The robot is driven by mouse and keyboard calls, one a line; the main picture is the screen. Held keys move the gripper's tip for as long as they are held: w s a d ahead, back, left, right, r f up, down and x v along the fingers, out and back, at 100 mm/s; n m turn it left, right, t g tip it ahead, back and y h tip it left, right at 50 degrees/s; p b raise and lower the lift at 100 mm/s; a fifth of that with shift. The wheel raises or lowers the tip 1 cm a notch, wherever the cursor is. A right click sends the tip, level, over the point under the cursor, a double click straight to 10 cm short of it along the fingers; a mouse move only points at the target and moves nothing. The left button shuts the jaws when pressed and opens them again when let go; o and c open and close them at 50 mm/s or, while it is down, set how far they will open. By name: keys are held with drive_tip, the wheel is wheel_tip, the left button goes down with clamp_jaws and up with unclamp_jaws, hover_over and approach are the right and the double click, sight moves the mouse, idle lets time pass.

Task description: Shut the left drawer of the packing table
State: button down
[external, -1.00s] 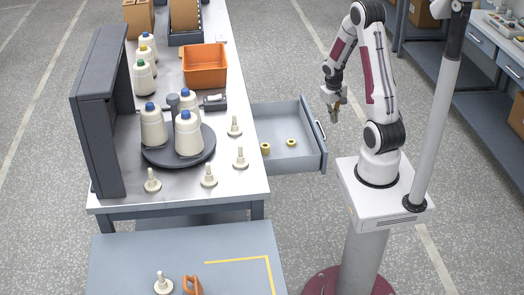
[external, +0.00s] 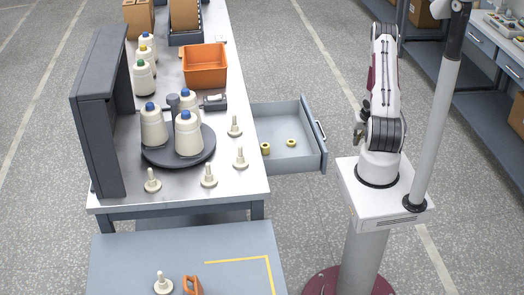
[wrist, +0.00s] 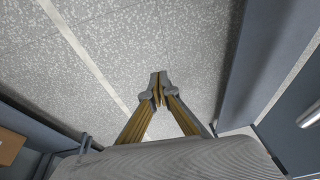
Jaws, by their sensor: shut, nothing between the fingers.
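A grey drawer (external: 299,151) stands pulled out from the right side of the packing table (external: 234,196) in the external view. Its front panel and silver handle (external: 320,131) face my arm, and two small yellow spools lie inside. My gripper (external: 360,130) is partly hidden by my folded arm, right of the drawer front and apart from it. In the wrist view my gripper (wrist: 158,87) is shut and empty, with bare floor beyond the fingertips. A silver handle (wrist: 310,115) on a dark panel shows at that view's right edge; I cannot tell which drawer it belongs to.
An orange bin (external: 205,66), thread cones on a dark turntable (external: 157,158) and several pegs stand on the table. A lower grey surface (external: 150,245) is in front. A bench (external: 480,125) with boxes stands at the right. Floor between drawer and my base is clear.

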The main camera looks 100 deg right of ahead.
wheel_tip(320, 180, down, 8)
drive_tip(key=m+t+h, duration=0.4)
drive_tip(key=w+d+r+m+t+h, duration=0.2)
drive_tip(key=w+r+t+h, duration=0.1)
drive_tip(key=r, duration=0.5)
drive_tip(key=w+d+r+m+t+h, duration=0.2)
drive_tip(key=w+r+t, duration=0.1)
drive_tip(key=r+t, duration=0.2)
wheel_tip(320, 180, up, 3)
drive_tip(key=shift+w+f+m+h, duration=0.15)
drive_tip(key=shift+w+m+h, duration=0.15)
drive_tip(key=shift+h, duration=0.1)
drive_tip(key=w+a+x, duration=0.2)
drive_tip(key=x, duration=1)
drive_tip(key=shift+w+d, duration=0.25)
drive_tip(key=shift+w, duration=0.05)
